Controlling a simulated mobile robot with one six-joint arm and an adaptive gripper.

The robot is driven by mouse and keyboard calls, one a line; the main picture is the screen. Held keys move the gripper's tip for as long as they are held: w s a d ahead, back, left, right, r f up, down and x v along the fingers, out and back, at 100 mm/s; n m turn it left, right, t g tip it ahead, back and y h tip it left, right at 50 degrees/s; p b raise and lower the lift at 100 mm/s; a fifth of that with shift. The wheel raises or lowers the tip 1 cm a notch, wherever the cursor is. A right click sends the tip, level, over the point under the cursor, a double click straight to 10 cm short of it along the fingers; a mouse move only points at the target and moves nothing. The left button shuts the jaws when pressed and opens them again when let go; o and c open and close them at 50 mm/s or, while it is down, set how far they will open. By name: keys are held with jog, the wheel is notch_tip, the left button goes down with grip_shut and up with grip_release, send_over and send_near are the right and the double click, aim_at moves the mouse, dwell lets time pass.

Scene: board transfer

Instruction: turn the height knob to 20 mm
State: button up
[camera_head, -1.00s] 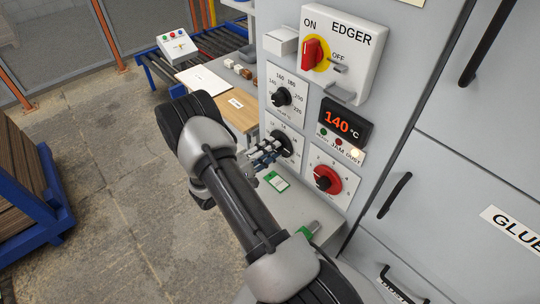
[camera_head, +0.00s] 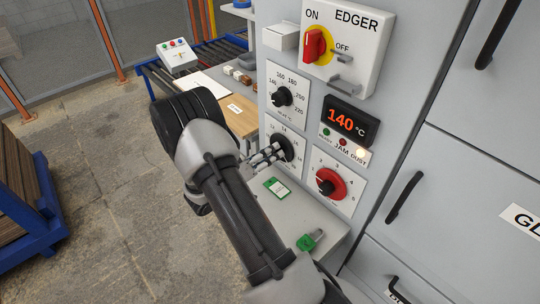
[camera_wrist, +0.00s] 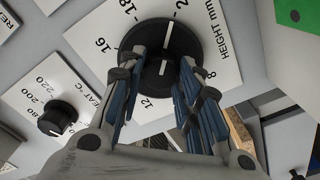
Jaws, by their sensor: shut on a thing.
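The height knob is black and round, on a white dial plate marked "HEIGHT mm". In the wrist view the knob (camera_wrist: 168,35) is in the upper middle, with a white line on its face; the dial plate (camera_wrist: 225,62) shows 8, 12, 16 and 18 around it, and part of a number starting with 2. The exact setting is unclear. My gripper (camera_wrist: 164,62) is shut on the knob, one finger on each side. In the head view the knob (camera_head: 287,145) is partly hidden by my fingers.
The heat knob (camera_head: 282,97) is above and a red knob (camera_head: 327,182) is to the lower right. The red EDGER switch (camera_head: 314,46) and a display (camera_head: 343,121) reading 140 °C are higher up. A green tag (camera_head: 277,188) lies on the ledge below.

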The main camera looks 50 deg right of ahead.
jog(key=shift+m, duration=0.4)
jog(key=o, duration=1)
jog(key=shift+o, duration=0.2)
jog(key=w+a, duration=0.1)
jog(key=a, duration=1.1)
jog(key=shift+w, duration=0.15)
